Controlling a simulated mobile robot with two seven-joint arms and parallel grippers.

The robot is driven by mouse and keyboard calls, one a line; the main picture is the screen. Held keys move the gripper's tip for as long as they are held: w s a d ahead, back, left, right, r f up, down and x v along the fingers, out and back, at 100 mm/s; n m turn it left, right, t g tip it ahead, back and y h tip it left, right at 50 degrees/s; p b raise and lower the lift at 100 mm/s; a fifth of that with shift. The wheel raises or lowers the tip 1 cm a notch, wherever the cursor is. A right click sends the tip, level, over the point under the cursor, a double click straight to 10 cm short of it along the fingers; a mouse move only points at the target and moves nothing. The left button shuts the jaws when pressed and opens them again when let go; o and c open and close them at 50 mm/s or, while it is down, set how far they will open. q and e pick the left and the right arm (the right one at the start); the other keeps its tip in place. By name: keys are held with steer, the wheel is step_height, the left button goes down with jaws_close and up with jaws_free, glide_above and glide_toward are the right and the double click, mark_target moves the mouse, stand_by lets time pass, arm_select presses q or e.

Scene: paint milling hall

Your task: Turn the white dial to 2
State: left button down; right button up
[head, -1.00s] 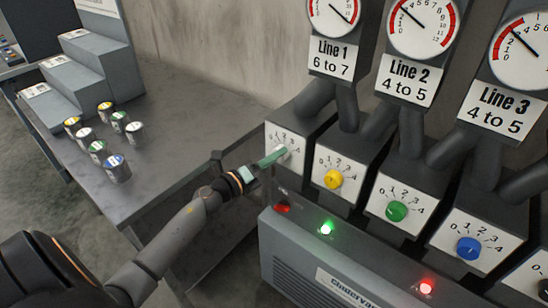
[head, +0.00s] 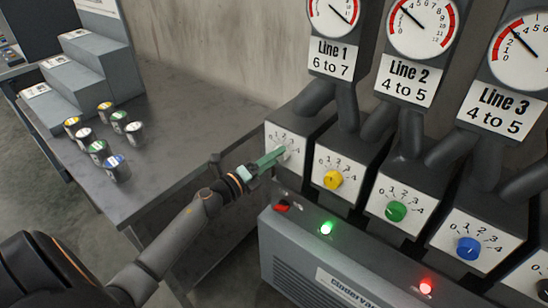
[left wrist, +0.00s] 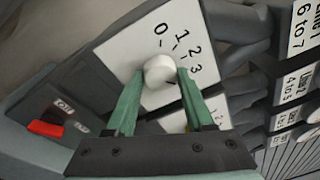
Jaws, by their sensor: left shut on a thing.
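The white dial (left wrist: 158,68) is a round knob on a white plate (left wrist: 134,48) marked 0, 1, 2, 3 in the left wrist view; a finger or the knob hides the rest of the scale. In the head view the dial (head: 285,153) is on the leftmost box, below the Line 1 sign, mostly behind my fingers. My left gripper (left wrist: 160,71) is shut on the dial, one green finger on each side of it. I cannot read which number the dial points to. My right gripper is not in view.
Yellow (head: 333,179), green (head: 396,211) and blue (head: 468,248) dials sit in a row to the right. Below is a grey cabinet (head: 300,262) with lit green and red lamps and a red switch (head: 282,207). Several small cans stand on the table (head: 170,135) at left.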

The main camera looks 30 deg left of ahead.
arm_select(q)
steer(key=shift+f+n+t+y+p, duration=0.1)
steer(key=shift+n+t+y+p, duration=0.3)
steer(key=shift+n, duration=2.2)
steer(key=shift+n+t+y+p, duration=0.25)
steer(key=shift+n+p, duration=0.2)
steer(key=shift+n, duration=2.15)
steer(key=shift+c, duration=1.4)
jaws_free()
steer(key=shift+d, duration=0.1)
steer(key=shift+s, duration=0.1)
steer(key=s+a+f+b, duration=0.1)
steer(key=s, duration=1.1)
steer(key=shift+a+f, duration=0.2)
steer(key=shift+a, duration=0.2)
steer(key=shift+s, duration=0.1)
